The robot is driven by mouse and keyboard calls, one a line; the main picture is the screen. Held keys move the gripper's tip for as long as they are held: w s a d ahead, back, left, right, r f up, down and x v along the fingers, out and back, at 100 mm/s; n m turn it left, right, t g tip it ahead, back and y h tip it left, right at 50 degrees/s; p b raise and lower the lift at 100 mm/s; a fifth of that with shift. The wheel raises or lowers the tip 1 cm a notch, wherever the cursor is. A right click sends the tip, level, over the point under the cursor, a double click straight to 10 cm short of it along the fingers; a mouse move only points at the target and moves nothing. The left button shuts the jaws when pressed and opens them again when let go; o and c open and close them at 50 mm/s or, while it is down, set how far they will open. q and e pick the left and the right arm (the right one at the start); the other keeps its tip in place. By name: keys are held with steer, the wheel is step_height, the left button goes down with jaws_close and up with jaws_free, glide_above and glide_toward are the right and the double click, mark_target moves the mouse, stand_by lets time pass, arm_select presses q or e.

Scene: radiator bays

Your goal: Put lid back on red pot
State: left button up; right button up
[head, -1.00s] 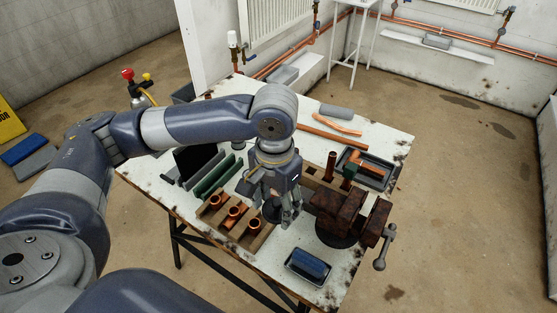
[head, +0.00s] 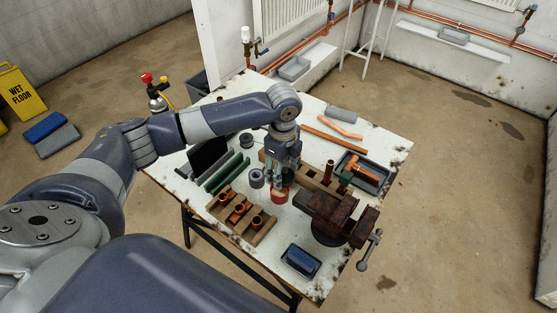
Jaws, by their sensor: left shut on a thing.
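The red pot (head: 279,197) stands on the white workbench, between the wooden block with copper fittings and the vise. My left gripper (head: 280,182) points down right at the pot's top and partly covers it. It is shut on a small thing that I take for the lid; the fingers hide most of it. I cannot tell whether the lid touches the pot's rim. My right gripper is out of view.
A grey tin (head: 257,179) stands close left of the pot. A rusty vise (head: 340,216) is at the right. A wooden block (head: 242,217) with copper fittings lies in front. A dark tray (head: 367,174) and a blue sponge tray (head: 301,261) are nearby.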

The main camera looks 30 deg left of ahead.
arm_select(q)
steer(key=shift+w+a+f+m+p, duration=0.1)
steer(key=shift+w+a+m+p, duration=0.15)
steer(key=shift+m, duration=0.2)
steer(key=shift+a+f+m+p, duration=0.1)
steer(key=shift+a+m, duration=0.2)
steer(key=shift+m, duration=0.15)
steer(key=shift+w+a+f+m, duration=0.1)
steer(key=shift+a+f+m, duration=0.05)
steer(key=shift+f+m, duration=0.15)
steer(key=shift+f+b, duration=0.5)
steer(key=shift+b, duration=0.1)
step_height(320, 180, down, 3)
steer(key=b, duration=0.4)
steer(key=shift+f, duration=1.1)
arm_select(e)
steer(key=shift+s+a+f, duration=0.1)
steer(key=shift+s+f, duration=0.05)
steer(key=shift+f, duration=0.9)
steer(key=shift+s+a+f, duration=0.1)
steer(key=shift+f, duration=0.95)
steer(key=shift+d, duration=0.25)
arm_select(q)
steer(key=shift+p, duration=0.3)
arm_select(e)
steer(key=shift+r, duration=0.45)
